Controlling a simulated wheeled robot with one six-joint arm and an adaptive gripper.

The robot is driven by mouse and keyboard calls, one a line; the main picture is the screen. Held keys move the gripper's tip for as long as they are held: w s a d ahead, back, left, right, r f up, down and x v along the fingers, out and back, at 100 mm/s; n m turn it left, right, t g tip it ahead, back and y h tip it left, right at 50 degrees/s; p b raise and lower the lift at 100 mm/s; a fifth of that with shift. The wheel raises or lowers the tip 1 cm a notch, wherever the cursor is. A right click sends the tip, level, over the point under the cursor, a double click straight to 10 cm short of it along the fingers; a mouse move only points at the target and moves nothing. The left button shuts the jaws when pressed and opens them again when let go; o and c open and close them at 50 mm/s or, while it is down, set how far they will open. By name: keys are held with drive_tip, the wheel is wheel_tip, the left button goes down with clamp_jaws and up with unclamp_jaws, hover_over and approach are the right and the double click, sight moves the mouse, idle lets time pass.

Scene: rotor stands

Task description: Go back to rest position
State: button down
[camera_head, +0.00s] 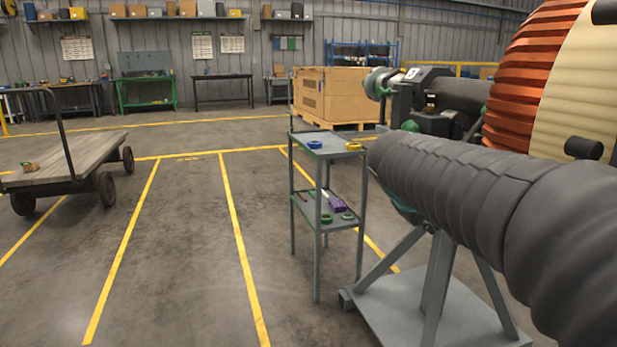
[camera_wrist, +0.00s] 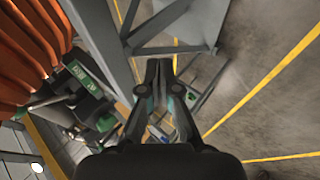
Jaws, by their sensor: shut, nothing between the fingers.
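My gripper (camera_wrist: 159,66) is in the wrist view, its two dark fingers drawn together at the tips with nothing between them. Beyond the fingers the wrist view shows a grey stand leg and base plate, and part of a tool trolley below. In the head view my dark, sleeved arm reaches in from the right edge, and the gripper itself cannot be made out there. The large rotor (camera_head: 535,75) with orange-red ribs and a cream section is at the upper right. Its ribbed side also shows in the wrist view (camera_wrist: 30,45).
A grey two-shelf trolley (camera_head: 325,151) with tape rolls stands left of my arm. A grey stand base (camera_head: 420,310) lies below the arm. A wooden crate (camera_head: 335,95) is behind. A flat cart (camera_head: 65,160) is at the left. The marked floor between is clear.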

drive_tip(key=s+a+f+m+y, duration=0.2)
drive_tip(key=s+f, duration=0.4)
drive_tip(key=s, duration=0.6)
drive_tip(key=s+a+f+m+y, duration=0.2)
drive_tip(key=s+a+f+y, duration=0.2)
drive_tip(key=s+f, duration=0.3)
drive_tip(key=s+a, duration=0.1)
drive_tip(key=s, duration=0.4)
drive_tip(key=shift+a+f+m+g, duration=0.2)
drive_tip(key=shift+m+g, duration=0.1)
drive_tip(key=shift+m, duration=0.1)
